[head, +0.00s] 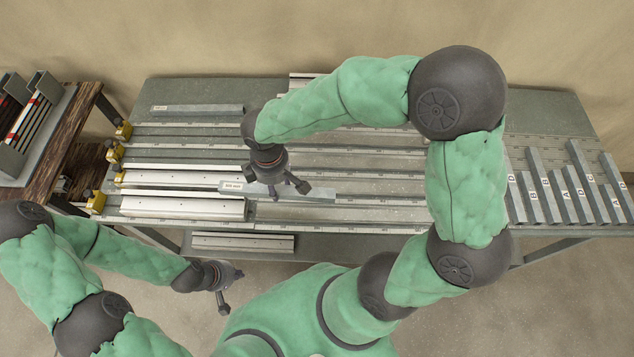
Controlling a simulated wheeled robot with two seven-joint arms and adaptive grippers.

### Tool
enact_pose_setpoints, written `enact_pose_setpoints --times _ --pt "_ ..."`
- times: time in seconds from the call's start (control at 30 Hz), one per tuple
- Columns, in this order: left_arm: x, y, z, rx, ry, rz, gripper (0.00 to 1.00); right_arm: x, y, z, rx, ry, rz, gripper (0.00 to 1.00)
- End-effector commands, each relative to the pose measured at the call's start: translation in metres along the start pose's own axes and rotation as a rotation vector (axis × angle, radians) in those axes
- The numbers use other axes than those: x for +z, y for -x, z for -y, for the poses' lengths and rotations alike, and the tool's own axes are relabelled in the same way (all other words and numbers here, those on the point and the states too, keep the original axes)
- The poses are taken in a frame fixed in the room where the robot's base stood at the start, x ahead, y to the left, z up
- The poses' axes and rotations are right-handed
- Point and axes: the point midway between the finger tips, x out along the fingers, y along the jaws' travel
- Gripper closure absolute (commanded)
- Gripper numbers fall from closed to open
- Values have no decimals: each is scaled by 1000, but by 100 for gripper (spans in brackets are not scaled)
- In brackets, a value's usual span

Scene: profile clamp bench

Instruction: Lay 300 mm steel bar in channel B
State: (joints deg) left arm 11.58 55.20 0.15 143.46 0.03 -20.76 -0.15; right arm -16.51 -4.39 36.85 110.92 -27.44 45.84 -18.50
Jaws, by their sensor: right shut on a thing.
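A grey steel bar (320,193) with a white label that seems to read 300 mm is in my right gripper (284,190). The gripper is shut on it near its middle, and the bar lies roughly level, along the channels. It appears over the front channels; the gap beneath it cannot be told. Long channels (150,177) run across the bench, with yellow end pieces at their left ends. I cannot read which one is B. My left gripper (228,296) hangs empty in front of the bench; its opening is unclear.
A loose grey bar (200,110) lies at the back left of the bench (190,90). A side table (60,140) with a rack is at the left. A light profile (243,242) sits below the front edge.

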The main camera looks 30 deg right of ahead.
Motion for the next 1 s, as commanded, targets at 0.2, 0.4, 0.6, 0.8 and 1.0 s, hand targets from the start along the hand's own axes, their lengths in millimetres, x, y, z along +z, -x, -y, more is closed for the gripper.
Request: enact_pose_setpoints --times 0.2,0.4,0.6,0.8,1.0 --pt "0 -2 1 0 1 0 100 15 -7 -10 -1 43 0 100" --pt "0 -8 3 0 1 0 100 43 -26 -41 -2 39 0 100" --pt "-1 -15 5 0 1 0 100 69 -50 -68 -2 41 2 100" --pt "-1 -22 8 0 1 0 100 84 -78 -86 0 43 0 100" --pt "-1 -23 8 0 1 -1 100 90 -88 -93 1 45 0 100"
